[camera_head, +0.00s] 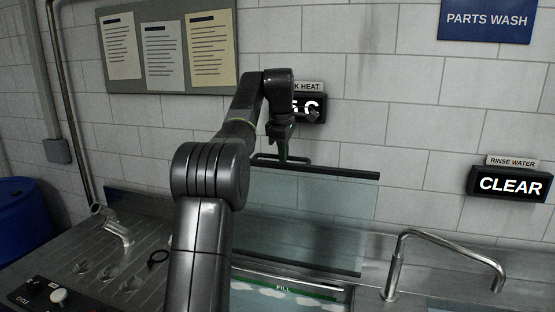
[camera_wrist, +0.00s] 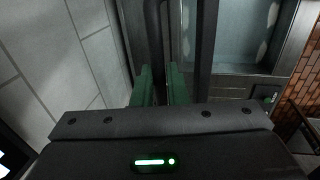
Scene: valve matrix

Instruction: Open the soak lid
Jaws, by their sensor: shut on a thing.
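The soak lid (camera_head: 312,222) is a clear panel with dark top and bottom edges. In the head view it stands raised and close to upright behind the soak tank, in front of the tiled wall. Its dark bar handle (camera_head: 302,160) is at the top edge. My gripper (camera_head: 283,154) is at that handle, shut on it. In the wrist view the green fingers of my gripper (camera_wrist: 160,88) sit on either side of the dark handle bar (camera_wrist: 153,35). The tank opening (camera_head: 275,298) shows below the lid, with liquid and pale foam and a green FILL strip.
A bent metal faucet (camera_head: 445,238) rises right of the tank. A rinse water sign (camera_head: 510,184) reads CLEAR. A soak heat display (camera_head: 310,106) is partly hidden by my arm. A drain board with a spout (camera_head: 115,228) and knobs lies left; a blue drum (camera_head: 25,218) stands beyond.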

